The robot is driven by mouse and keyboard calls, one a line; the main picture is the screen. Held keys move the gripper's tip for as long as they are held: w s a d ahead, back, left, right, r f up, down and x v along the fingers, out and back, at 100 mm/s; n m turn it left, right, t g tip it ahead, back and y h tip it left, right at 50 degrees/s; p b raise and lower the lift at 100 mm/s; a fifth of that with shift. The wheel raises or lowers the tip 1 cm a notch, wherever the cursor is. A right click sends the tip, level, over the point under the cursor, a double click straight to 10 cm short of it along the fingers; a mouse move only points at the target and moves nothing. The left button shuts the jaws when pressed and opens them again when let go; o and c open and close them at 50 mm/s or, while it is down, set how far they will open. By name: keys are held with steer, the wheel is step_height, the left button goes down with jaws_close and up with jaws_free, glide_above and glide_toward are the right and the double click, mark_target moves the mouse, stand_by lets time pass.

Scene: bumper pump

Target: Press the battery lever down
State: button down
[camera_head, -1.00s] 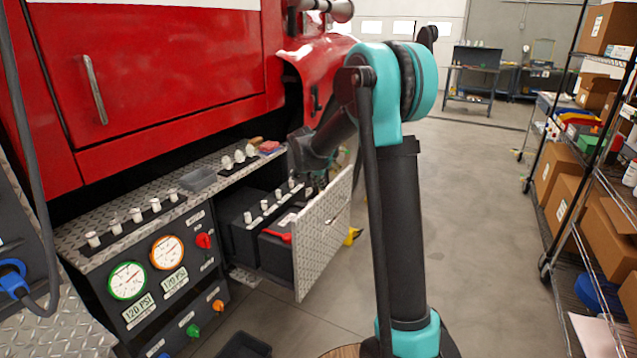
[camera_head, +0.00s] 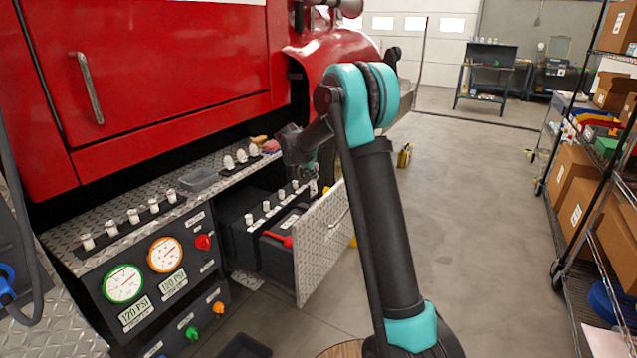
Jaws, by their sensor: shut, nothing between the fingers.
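The red battery lever (camera_head: 278,239) lies on top of a black battery box in the open compartment below the red truck body. It looks tilted, with one end raised. The dark battery boxes (camera_head: 240,245) carry a row of white-capped posts. My gripper (camera_head: 318,184) is small and partly hidden by my own wrist. It is shut and empty, above the back part of the battery compartment, behind and to the right of the lever and apart from it.
An open diamond-plate door (camera_head: 322,245) stands along the compartment's right side, close to my arm. A gauge panel (camera_head: 140,275) with coloured knobs is at left. Shelving with boxes (camera_head: 590,215) stands at right. The floor between is clear.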

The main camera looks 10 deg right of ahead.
mark_target(327, 188)
steer(key=x, duration=1.1)
steer(key=shift+w+d+f, duration=0.1)
steer(key=shift+w+d, duration=0.2)
steer(key=shift+w, duration=0.05)
steer(key=shift+w+d+f, duration=0.3)
steer(key=shift+w+f, duration=0.15)
steer(key=shift+w+d, duration=0.1)
steer(key=shift+w+d+f+g, duration=0.1)
steer(key=shift+w+d+g, duration=0.05)
steer(key=shift+g, duration=0.15)
steer(key=shift+w+d+y, duration=0.1)
steer(key=shift+w+y, duration=0.05)
steer(key=shift+y, duration=0.15)
steer(key=shift+w+d+f+g+y, duration=0.3)
steer(key=shift+w+g, duration=0.1)
steer(key=shift+g, duration=0.1)
steer(key=shift+w+d+f+g+y, duration=0.2)
steer(key=shift+w+d+g+y, duration=0.1)
steer(key=shift+w+g, duration=0.15)
steer(key=w+d+f+g+y, duration=0.2)
steer(key=w+f+g, duration=0.1)
steer(key=f, duration=0.2)
steer(key=shift+d+y, duration=0.15)
steer(key=shift+y, duration=0.15)
